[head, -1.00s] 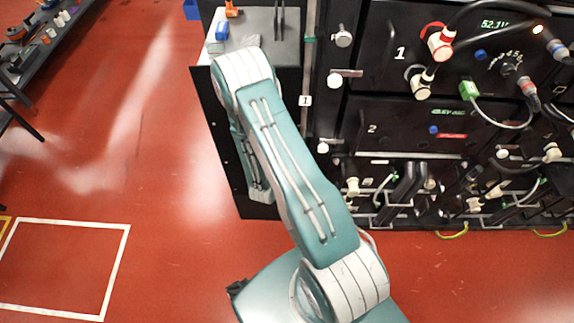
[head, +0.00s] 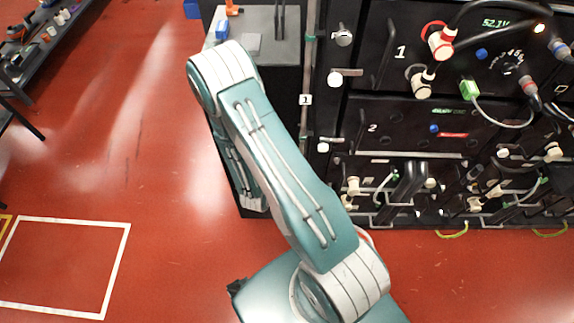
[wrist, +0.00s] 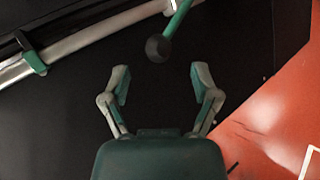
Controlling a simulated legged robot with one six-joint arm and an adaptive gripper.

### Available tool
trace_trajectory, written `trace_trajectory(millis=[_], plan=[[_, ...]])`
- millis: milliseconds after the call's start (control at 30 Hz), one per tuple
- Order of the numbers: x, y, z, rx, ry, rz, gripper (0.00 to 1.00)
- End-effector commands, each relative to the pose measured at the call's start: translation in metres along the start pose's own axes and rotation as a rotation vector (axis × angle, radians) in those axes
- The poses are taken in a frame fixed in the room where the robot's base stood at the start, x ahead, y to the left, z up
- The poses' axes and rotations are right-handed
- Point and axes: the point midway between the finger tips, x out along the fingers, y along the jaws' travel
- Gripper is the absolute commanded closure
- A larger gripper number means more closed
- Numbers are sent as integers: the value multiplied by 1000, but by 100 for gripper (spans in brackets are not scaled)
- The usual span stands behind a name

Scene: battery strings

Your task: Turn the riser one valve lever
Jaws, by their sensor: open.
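The valve lever (wrist: 178,20) shows at the top of the wrist view as a green rod ending in a dark round knob (wrist: 158,48). My gripper (wrist: 161,80) is open and empty, its fingertips apart on either side of and just short of the knob in that view. The riser pipe (wrist: 95,35) is a pale tube crossing the upper left, with a green clamp (wrist: 35,62) on it. In the head view the riser pipe (head: 310,60) runs vertically beside the rack, with a tag marked 1 (head: 305,99). My gripper and the lever are hidden there behind my arm.
The black battery rack (head: 430,120) with cables and knobs stands right of the pipe. A grey-topped cabinet (head: 275,45) with small items stands behind my arm. A bench (head: 45,45) is at far left. Open red floor (head: 130,150) lies between.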

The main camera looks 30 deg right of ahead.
Motion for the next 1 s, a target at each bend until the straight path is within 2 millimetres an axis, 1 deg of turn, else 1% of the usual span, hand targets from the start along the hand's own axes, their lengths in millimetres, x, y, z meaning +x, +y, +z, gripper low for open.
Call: trace_trajectory(millis=[33, 100, 200, 300, 467, 700, 733, 767, 800, 833, 867, 900, 967, 1000], plan=[[-12, 0, -1, -3, 5, -1, 22], [-27, 0, -1, -2, 5, -1, 22], [-45, 0, 0, -2, 3, 0, 22], [-57, 0, 0, -1, 1, -1, 22], [-67, -1, 1, 0, -2, -2, 22], [-68, 0, 1, 0, -2, -2, 22], [-68, 0, 1, 0, -2, -2, 26], [-68, -1, 1, 0, -2, -1, 39], [-67, -1, -1, -1, -2, 4, 57], [-65, -2, -4, -2, -1, 12, 71], [-62, -2, -7, -3, 0, 26, 84], [-57, -3, -15, -6, 2, 51, 100], [-48, -5, -29, -14, 1, 106, 100], [-40, -7, -40, -21, -1, 151, 100]])
